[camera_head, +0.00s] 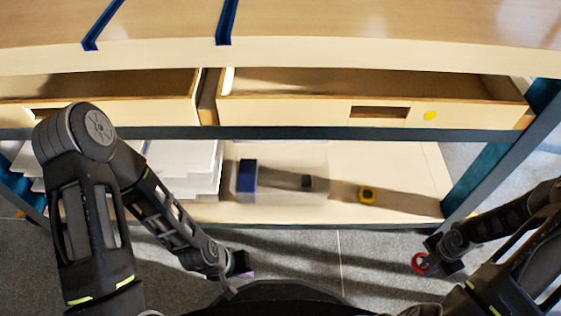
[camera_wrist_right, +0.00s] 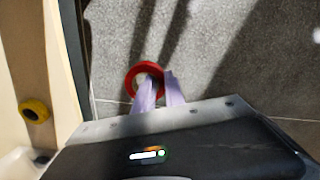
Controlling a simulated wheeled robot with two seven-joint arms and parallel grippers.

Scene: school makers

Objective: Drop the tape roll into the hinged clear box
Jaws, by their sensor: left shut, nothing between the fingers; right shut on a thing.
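A red tape roll (camera_head: 419,263) is in my right gripper (camera_head: 432,262), held over the grey floor in front of the shelf. In the right wrist view, the red roll (camera_wrist_right: 132,80) sits at the tips of the pale fingers (camera_wrist_right: 158,92), with one finger seemingly through its ring. The clear box (camera_head: 287,166) rests on the low shelf, left of the right gripper and well apart from it. A blue block-like part shows at its left end and a small dark part near its right. I cannot tell whether its lid is open. My left gripper (camera_head: 243,267) is shut and empty below the box.
White stacked sheets (camera_head: 180,165) are left of the box. Two drawers (camera_head: 290,110) stand open above. A blue table leg (camera_head: 500,155) stands at right.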

